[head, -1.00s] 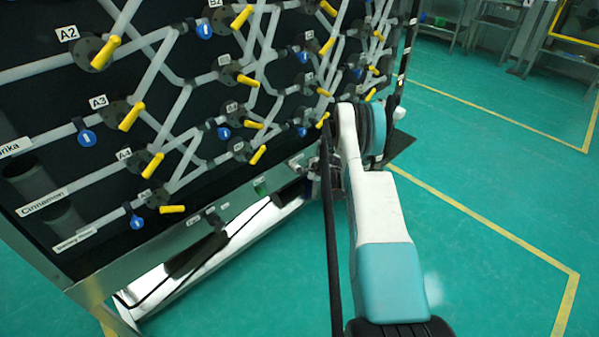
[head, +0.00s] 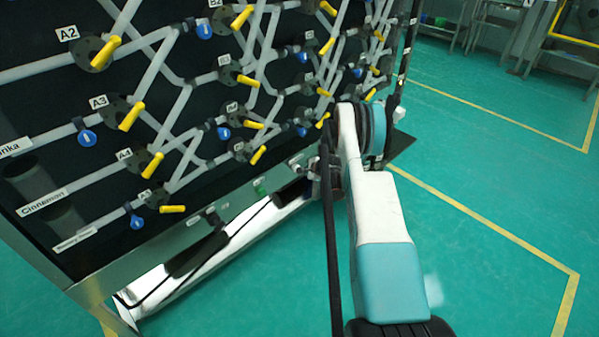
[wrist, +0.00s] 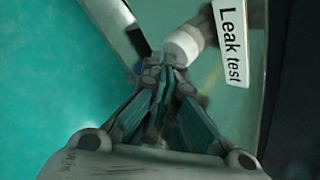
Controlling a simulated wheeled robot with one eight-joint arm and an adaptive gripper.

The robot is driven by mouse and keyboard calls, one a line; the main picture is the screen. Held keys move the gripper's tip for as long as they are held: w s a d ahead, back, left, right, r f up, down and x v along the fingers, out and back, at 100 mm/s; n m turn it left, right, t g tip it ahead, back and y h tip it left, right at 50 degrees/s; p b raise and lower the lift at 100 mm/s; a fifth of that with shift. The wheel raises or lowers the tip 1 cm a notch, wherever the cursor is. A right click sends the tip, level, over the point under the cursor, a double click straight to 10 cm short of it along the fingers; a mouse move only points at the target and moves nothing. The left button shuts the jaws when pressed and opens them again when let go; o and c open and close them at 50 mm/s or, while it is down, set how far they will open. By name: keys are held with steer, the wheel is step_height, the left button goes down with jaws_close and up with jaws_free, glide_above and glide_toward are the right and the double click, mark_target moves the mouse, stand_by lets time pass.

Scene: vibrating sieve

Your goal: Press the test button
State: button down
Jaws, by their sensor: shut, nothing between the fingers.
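A white round button (wrist: 183,45) sticks out of the metal panel in the wrist view, beside a white label reading "Leak test" (wrist: 230,42). My gripper (wrist: 168,64) is shut and empty. Its fingertips are right at the button's near side; they look touching or almost touching, but I cannot tell which. The fingertips cover part of the button's lower edge. In the head view my gripper (head: 312,165) is at the rack's lower metal rail, partly hidden by my arm, and the button cannot be made out clearly.
A black rack panel (head: 60,100) with grey pipes and several yellow valve handles stands on the left. A lower metal rail (head: 150,252) carries small fittings, including a green one (head: 260,187). Open green floor (head: 480,200) with yellow lines lies to the right.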

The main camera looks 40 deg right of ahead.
steer(key=shift+w, duration=0.45)
stand_by(0.4)
steer(key=shift+s+a, duration=0.2)
steer(key=shift+s, duration=0.05)
stand_by(0.3)
steer(key=s, duration=0.6)
steer(key=shift+d, duration=0.35)
steer(key=shift+s, duration=0.1)
stand_by(0.4)
